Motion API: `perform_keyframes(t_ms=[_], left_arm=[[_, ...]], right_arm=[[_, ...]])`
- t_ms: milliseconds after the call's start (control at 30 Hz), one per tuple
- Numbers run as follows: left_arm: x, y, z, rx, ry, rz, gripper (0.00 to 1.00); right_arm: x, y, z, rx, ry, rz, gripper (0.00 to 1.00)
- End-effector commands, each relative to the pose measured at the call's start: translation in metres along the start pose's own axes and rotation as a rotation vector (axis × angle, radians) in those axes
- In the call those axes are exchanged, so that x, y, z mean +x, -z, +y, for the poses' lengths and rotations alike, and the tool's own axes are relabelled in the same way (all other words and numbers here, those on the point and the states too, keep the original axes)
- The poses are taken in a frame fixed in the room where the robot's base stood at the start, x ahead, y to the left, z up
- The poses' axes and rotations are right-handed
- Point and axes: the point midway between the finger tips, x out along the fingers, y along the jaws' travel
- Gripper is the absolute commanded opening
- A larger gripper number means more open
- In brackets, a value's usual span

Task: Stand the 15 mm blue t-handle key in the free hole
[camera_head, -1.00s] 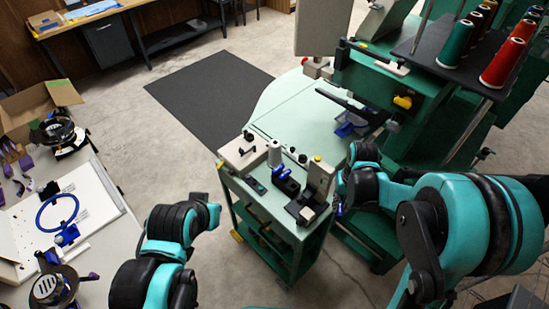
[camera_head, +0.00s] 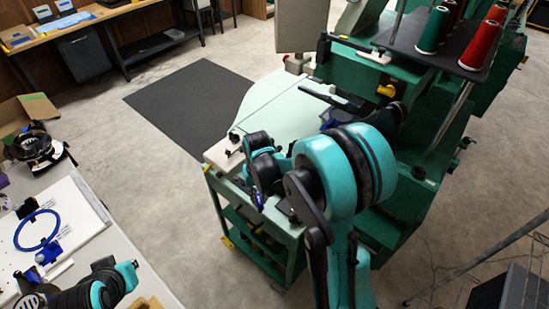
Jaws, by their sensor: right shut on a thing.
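My right gripper (camera_head: 259,186) is over the near part of the green cart's top, pointing down and partly hidden by my own wrist. It is shut on a small blue thing (camera_head: 258,200), which looks like the blue t-handle key; its shaft is not clear. The free hole cannot be made out, and I cannot tell whether the key touches anything.
A white block (camera_head: 222,156) stands on the cart's far left corner. The green machine with thread cones (camera_head: 484,45) rises behind and right. A white bench (camera_head: 80,222) with a blue hoop (camera_head: 38,230) is at left. Floor between bench and cart is clear.

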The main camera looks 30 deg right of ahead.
Motion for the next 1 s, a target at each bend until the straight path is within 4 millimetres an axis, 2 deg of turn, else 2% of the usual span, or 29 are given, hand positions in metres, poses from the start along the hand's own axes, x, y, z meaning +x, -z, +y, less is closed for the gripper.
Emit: perform_keyframes(t_ms=[200,300,400,500,667,1000], left_arm=[[-0.027,0.020,0.000,0.000,0.000,0.000,0.00],[-0.037,0.027,0.000,0.000,0.000,0.000,0.00],[-0.045,0.032,0.000,0.000,0.000,0.000,0.00],[-0.048,0.034,0.000,0.000,0.000,0.000,0.00],[-0.044,0.032,0.000,0.000,0.000,0.000,0.00],[-0.029,0.021,0.000,0.000,0.000,0.000,0.00]], right_arm=[[-0.040,0.049,0.061,0.524,-0.004,0.010,0.00],[-0.054,0.065,0.090,0.750,-0.005,0.015,0.00],[-0.065,0.075,0.109,0.906,-0.006,0.018,0.00],[-0.070,0.080,0.119,0.986,-0.006,0.020,0.00],[-0.063,0.081,0.121,1.007,-0.006,0.020,0.00],[-0.034,0.081,0.121,1.003,-0.006,0.020,0.00]])
